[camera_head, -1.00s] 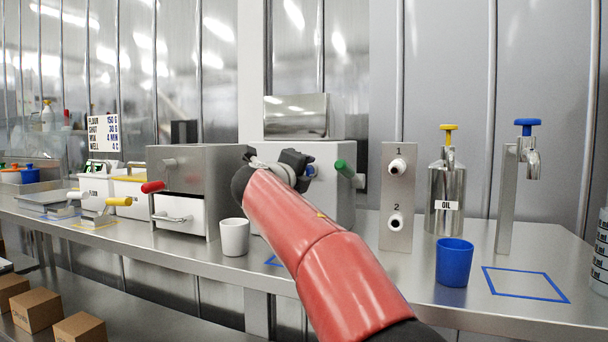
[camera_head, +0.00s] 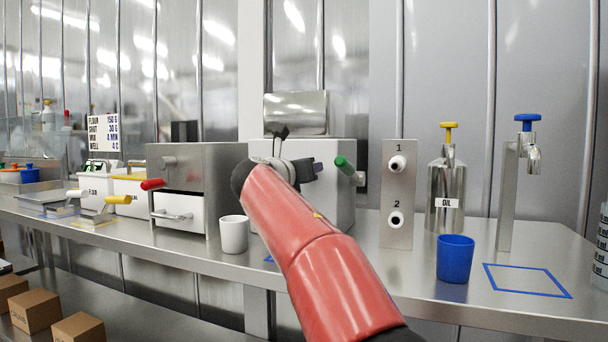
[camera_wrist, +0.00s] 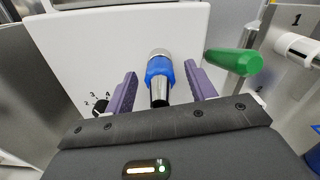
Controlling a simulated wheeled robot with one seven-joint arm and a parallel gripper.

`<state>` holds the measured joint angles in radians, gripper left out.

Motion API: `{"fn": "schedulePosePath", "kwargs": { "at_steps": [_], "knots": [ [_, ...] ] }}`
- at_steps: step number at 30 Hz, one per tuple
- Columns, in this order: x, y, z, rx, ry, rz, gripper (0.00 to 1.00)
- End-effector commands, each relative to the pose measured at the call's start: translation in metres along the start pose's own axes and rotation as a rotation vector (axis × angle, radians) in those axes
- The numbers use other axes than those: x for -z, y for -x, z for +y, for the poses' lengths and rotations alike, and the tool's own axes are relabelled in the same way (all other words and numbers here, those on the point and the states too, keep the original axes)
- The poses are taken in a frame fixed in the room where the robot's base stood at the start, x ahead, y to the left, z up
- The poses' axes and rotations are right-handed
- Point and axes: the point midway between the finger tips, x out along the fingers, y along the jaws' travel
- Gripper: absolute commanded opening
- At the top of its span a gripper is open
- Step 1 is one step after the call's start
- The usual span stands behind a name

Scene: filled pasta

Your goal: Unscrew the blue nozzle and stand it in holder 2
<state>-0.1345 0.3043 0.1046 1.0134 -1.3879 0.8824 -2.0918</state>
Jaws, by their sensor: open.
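The blue nozzle (camera_wrist: 160,70) is on the front of the white machine (camera_wrist: 105,45), with a metal collar behind it and a dark metal tip toward me. My gripper (camera_wrist: 162,84) is open, with one purple finger on each side of the nozzle and a gap on both sides. In the head view my gripper (camera_head: 300,155) is in front of the machine, and my arm and gripper hide the nozzle. Holder 2 (camera_head: 396,220) is the lower white round fitting on the upright metal plate (camera_head: 397,190); holder 1 (camera_head: 397,163) is above it.
A green handle (camera_wrist: 235,61) sticks out close to the right of my gripper. A white cup (camera_head: 234,235) stands on the counter left of my arm. A blue cup (camera_head: 455,260) and an oil can (camera_head: 446,190) stand right of the holder plate.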

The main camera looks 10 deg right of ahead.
Motion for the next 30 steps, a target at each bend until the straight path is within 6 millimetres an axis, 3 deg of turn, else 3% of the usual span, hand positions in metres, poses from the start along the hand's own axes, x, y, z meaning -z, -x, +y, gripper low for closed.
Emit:
{"fn": "schedulePosePath", "kwargs": {
  "at_steps": [5,18,26,30],
  "knots": [
    [0.0018,0.0001,0.0009,-0.001,-0.142,0.000,0.55],
    [0.0021,0.0001,0.0010,0.000,-0.916,0.000,0.55],
    [0.0016,0.0000,0.0003,0.000,-1.117,0.000,0.55],
    [0.0025,0.0001,0.0011,-0.001,-1.374,0.000,0.55]
  ]
}}
